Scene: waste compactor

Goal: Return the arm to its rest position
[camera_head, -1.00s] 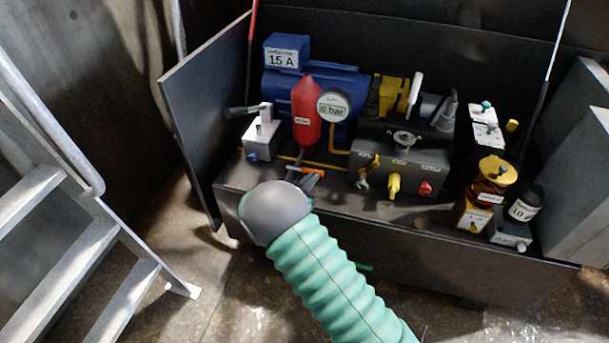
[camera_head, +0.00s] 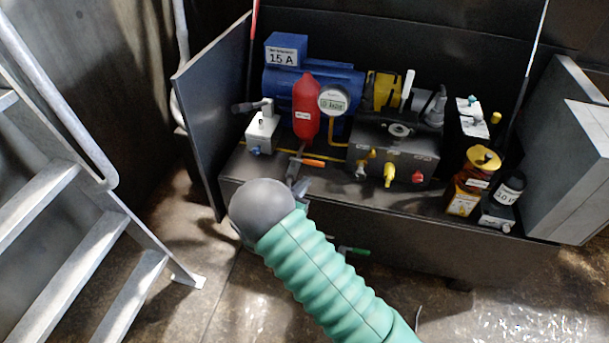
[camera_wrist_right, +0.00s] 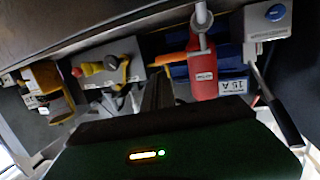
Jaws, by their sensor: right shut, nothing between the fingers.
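My right arm, in a ribbed green sleeve with a grey rounded cap, reaches in from the bottom in the head view. Its right gripper (camera_head: 300,187) is mostly hidden behind the cap, in front of the cabinet's front edge. In the right wrist view the dark fingers (camera_wrist_right: 158,92) are together with nothing between them. They point toward the equipment, near an orange-handled lever (camera_wrist_right: 170,58) and a red bottle (camera_wrist_right: 203,75). Whether they touch anything cannot be told. My left gripper is not in view.
The open cabinet (camera_head: 400,227) holds a blue motor (camera_head: 345,80), a round gauge (camera_head: 333,101), a grey valve block (camera_head: 405,155) and yellow-topped bottle (camera_head: 472,182). A metal stair (camera_head: 60,190) stands at left. Floor between stair and cabinet is clear.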

